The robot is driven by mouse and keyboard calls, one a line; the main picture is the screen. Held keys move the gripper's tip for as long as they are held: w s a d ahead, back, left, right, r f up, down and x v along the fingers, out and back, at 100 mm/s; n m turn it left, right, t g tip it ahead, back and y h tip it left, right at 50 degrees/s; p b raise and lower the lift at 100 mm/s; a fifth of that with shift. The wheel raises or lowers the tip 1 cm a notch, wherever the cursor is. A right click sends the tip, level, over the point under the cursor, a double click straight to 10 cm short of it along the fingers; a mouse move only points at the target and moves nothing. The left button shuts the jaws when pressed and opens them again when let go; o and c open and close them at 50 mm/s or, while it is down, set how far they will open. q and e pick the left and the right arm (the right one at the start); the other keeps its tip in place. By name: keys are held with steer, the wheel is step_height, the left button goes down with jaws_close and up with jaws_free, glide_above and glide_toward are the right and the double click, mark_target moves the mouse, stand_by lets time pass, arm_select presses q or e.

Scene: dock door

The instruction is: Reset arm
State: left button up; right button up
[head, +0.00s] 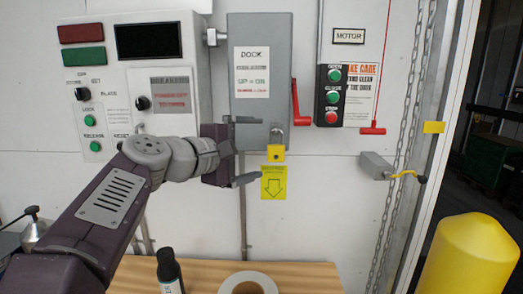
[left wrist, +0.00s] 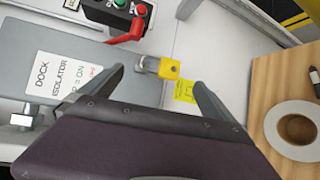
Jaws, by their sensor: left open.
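My left gripper (head: 258,150) is open and empty, in front of the lower part of the grey dock isolator box (head: 262,30). Its fingers are apart above and below, just left of a yellow padlock (head: 276,153) that hangs from the box's bottom edge. In the left wrist view the padlock (left wrist: 169,70) shows between and beyond the two fingertips; contact is not visible. The isolator's red handle (head: 296,103) points down on the box's right side. My right gripper is in neither view.
A yellow arrow tag (head: 273,183) is under the padlock. A control panel (head: 150,75) is at left, a motor button box (head: 332,95) at right. A wooden table (head: 310,275) bears a tape roll (head: 248,284) and a dark bottle (head: 169,270). A yellow bollard (head: 470,255) stands at right.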

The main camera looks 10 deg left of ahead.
arm_select(q)
steer(key=s+d+f+m+g+y+p, duration=0.1)
steer(key=s+d+f+g+p, duration=0.25)
steer(key=f, duration=0.55)
steer(key=d+f+m+g+p, duration=0.2)
steer(key=f+g+p, duration=0.3)
steer(key=f, duration=0.4)
steer(key=s+a+f+m+g+y+p, duration=0.1)
steer(key=s+a+f+m, duration=0.3)
steer(key=s+f, duration=0.4)
steer(key=s+a+f+m+g+y+p, duration=0.1)
steer(key=s+a+f+m+g+y, duration=0.3)
steer(key=s+f+m, duration=0.3)
step_height(320, 180, down, 4)
steer(key=s, duration=0.2)
steer(key=shift+s, duration=0.3)
